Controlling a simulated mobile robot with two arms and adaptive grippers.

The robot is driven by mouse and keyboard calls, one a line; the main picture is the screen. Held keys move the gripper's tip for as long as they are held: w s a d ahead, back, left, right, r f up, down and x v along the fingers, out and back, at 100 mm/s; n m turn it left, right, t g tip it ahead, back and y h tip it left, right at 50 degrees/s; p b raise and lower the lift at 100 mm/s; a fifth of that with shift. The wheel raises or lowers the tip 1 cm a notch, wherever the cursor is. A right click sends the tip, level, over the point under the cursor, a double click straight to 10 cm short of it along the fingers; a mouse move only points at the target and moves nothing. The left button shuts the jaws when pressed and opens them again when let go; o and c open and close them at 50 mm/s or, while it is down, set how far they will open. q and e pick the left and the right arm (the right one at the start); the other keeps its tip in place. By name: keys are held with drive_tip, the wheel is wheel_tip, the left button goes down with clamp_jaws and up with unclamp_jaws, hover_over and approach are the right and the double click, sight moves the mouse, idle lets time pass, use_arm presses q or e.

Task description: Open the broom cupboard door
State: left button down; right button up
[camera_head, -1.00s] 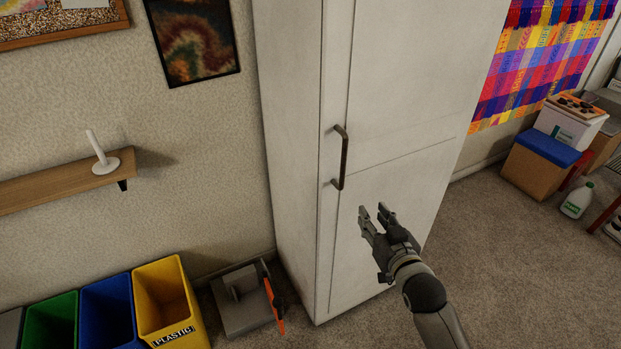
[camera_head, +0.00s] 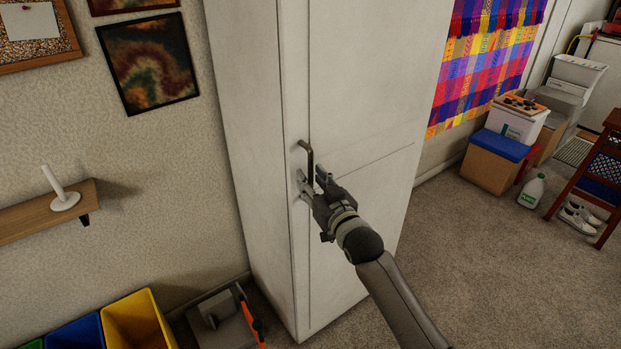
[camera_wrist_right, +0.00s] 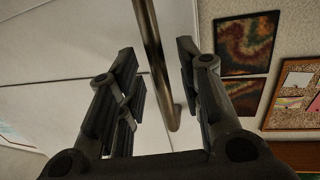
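The broom cupboard is tall and off-white, and its door (camera_head: 365,80) is closed. A dark bar handle (camera_head: 309,160) stands upright near the door's left edge. My right gripper (camera_head: 311,180) is at the lower part of the handle, with its fingers on either side of it. In the right wrist view the handle (camera_wrist_right: 154,60) runs between the two open fingers (camera_wrist_right: 158,80), with a gap on both sides. The gripper hides the handle's lower end in the head view. My left gripper is not in view.
Yellow (camera_head: 138,322) and blue (camera_head: 78,335) bins stand at the lower left. A grey object with an orange part (camera_head: 222,318) lies beside the cupboard's base. A shelf (camera_head: 40,218) is on the left wall.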

drive_tip(key=shift+w+a, duration=0.3)
drive_tip(key=shift+w, duration=0.25)
drive_tip(key=shift+c, duration=0.2)
clamp_jaws()
